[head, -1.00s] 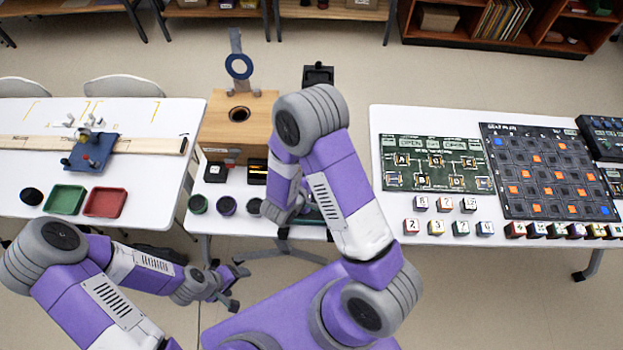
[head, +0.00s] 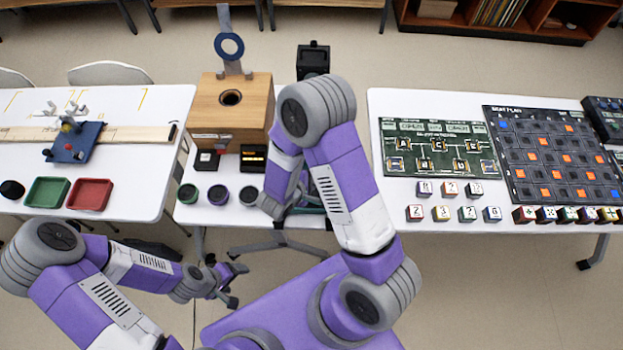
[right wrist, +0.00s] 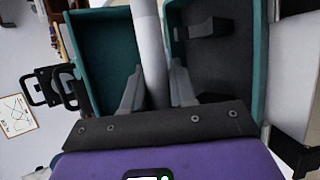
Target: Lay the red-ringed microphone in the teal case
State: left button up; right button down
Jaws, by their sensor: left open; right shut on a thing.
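In the right wrist view my right gripper (right wrist: 156,80) is shut on a pale grey cylinder, the microphone's handle (right wrist: 150,45); no red ring shows on the visible part. The open teal case (right wrist: 103,55) lies beyond the fingers, with teal walls and a dark grey inside on the right. The handle crosses in front of the case near the gap between its two halves; I cannot tell whether it touches. In the head view my right arm hides most of the case and the microphone. My left gripper (head: 233,284) is open and empty, low in front of the middle table.
Green-ringed (head: 188,194), purple-ringed (head: 218,195) and grey-ringed (head: 248,196) round holders stand at the middle table's front. Behind them are a wooden box (head: 215,115) and a black device (head: 313,60). Number cubes (head: 441,213) line the right table. Trays (head: 90,194) sit on the left table.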

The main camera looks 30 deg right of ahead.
jog(key=shift+f+b, duration=0.65)
jog(key=shift+f, duration=0.15)
jog(key=shift+f+b, duration=0.5)
jog(key=shift+f, duration=1.25)
jog(key=shift+a+p, duration=0.1)
jog(key=shift+p, duration=0.4)
jog(key=shift+f, duration=0.15)
jog(key=c, duration=0.9)
grip_release()
jog(key=shift+o, duration=0.4)
jog(key=shift+s, duration=0.1)
jog(key=shift+s+f, duration=0.1)
jog(key=p+v, duration=0.2)
jog(key=v, duration=0.5)
jog(key=shift+a+r, duration=0.2)
jog(key=shift+r, duration=0.15)
